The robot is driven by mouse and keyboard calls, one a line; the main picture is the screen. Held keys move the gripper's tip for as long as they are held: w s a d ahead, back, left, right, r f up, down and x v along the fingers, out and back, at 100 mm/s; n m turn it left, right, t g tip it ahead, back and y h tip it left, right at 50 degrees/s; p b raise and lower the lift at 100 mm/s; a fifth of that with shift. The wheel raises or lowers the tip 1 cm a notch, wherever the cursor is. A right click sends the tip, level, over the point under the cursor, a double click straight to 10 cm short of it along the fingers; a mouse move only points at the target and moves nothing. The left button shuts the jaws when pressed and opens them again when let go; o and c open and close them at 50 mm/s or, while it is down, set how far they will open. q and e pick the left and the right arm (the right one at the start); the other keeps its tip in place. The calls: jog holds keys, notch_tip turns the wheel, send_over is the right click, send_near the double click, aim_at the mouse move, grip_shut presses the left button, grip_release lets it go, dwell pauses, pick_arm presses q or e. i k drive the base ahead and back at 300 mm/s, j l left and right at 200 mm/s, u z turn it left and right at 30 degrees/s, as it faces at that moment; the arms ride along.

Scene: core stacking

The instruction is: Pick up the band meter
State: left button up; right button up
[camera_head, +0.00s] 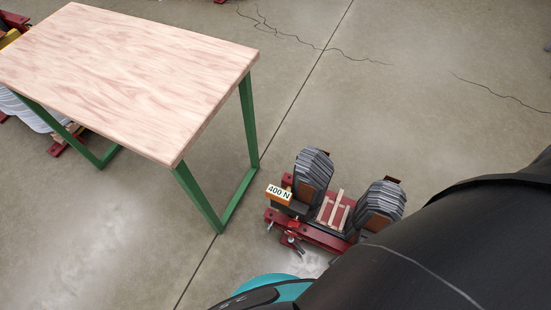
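I cannot make out for certain a band meter in the head view. Neither gripper is in view. A black arm part of mine fills the lower right and hides the floor there.
A table with a pale wooden top (130,75) and green legs (248,118) stands at the left, its top bare. More red and grey equipment (32,117) shows partly behind it. Cracked concrete floor (420,60) is open at the upper right.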

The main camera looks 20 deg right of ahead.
aim_at(273, 192)
jog(key=k+j+z, duration=0.1)
jog(key=z, duration=3.05)
jog(key=u, duration=0.5)
jog(key=k+u, duration=0.1)
jog(key=u, duration=0.4)
jog(key=j+u, duration=0.15)
jog(key=u, duration=0.35)
jog(key=k+j+u, duration=0.1)
jog(key=u, duration=0.4)
